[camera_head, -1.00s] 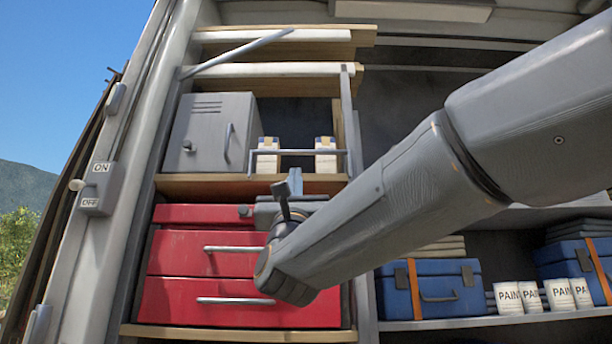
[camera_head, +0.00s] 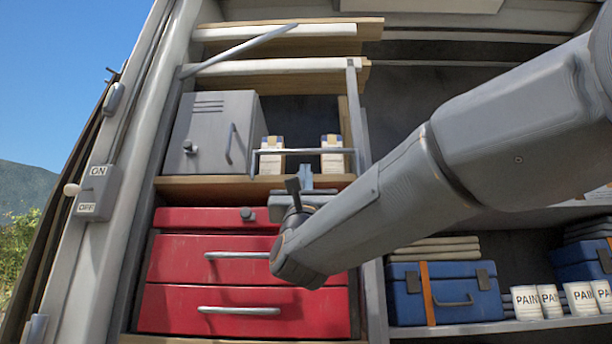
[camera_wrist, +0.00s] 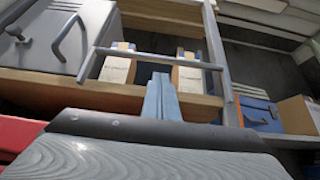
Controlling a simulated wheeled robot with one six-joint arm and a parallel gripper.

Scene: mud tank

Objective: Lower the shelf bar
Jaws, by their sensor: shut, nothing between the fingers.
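The shelf bar (camera_head: 302,151) is a thin grey rail with bent ends. It runs across the front of the middle shelf (camera_head: 205,184), before two small cream boxes (camera_head: 331,160). In the wrist view the bar (camera_wrist: 150,57) crosses in front of the upper parts of the boxes. My gripper (camera_head: 306,172) is at the shelf's front edge, just below the bar. Its blue-grey fingers (camera_wrist: 161,78) are together and hold nothing; their tips lie just under the bar's middle. I cannot tell whether they touch it. My wrist hides part of the red drawers.
A grey metal case (camera_head: 211,130) stands left on the same shelf. Red drawers (camera_head: 220,265) with handles are below. A diagonal strut (camera_head: 240,52) crosses the upper shelves. A grey upright post (camera_head: 357,120) stands to the right of the bar. A blue toolbox (camera_head: 445,293) and paint cans sit lower right.

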